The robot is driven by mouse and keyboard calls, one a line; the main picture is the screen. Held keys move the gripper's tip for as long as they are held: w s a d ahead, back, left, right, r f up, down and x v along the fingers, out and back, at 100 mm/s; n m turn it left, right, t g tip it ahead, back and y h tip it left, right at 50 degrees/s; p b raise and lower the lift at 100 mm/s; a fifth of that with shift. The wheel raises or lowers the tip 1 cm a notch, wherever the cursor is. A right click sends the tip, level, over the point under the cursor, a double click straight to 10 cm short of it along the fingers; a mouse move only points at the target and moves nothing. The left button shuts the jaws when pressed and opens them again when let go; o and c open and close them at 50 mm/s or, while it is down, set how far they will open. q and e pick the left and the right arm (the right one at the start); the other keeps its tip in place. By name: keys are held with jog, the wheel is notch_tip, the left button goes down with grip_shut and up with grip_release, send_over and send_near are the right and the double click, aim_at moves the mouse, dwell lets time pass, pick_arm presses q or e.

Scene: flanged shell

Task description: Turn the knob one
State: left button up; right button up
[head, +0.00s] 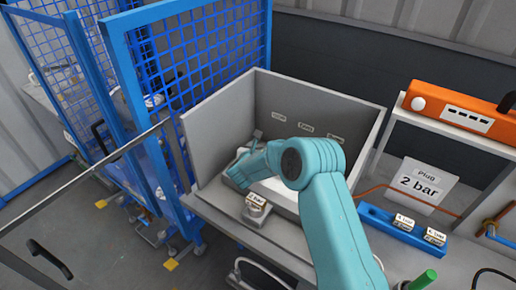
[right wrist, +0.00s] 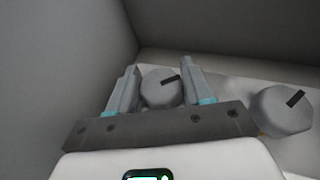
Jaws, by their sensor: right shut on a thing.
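In the right wrist view, a round grey knob (right wrist: 163,90) with a black pointer mark sits between the two fingers of my right gripper (right wrist: 160,72). The fingers are closed on its sides. The pointer mark slants slightly up to the right. A second, similar knob (right wrist: 283,111) stands free to the right, its mark slanting up more steeply. No number shows on either knob. In the head view my right gripper (head: 240,169) is inside the grey open box, near its left wall. There my gripper hides the held knob. My left gripper is not in view.
The grey box (head: 217,118) has walls around the gripper and small labels on its back wall. A small labelled block (head: 257,213) sits on the front ledge. A blue mesh fence (head: 205,60) stands left. An orange unit (head: 460,110) and a "2 bar" sign (head: 418,186) are right.

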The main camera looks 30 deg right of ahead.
jog(key=shift+f+m+g+h+b, duration=0.2)
jog(key=shift+m+g+h+b, duration=0.3)
jog(key=shift+b, duration=0.3)
jog(key=shift+m+g+h+b, duration=0.6)
jog(key=shift+m+g+b, duration=0.5)
jog(key=shift+b, duration=0.1)
jog(key=shift+m+g+h+b, duration=0.4)
jog(key=shift+m+g+b, duration=0.4)
jog(key=shift+m+g, duration=0.25)
jog(key=shift+r+m+g+b, duration=0.15)
jog(key=shift+m+g+b, duration=0.2)
jog(key=shift+m+g, duration=0.5)
jog(key=shift+g+h, duration=0.3)
jog(key=o, duration=1)
jog(key=shift+r, duration=0.1)
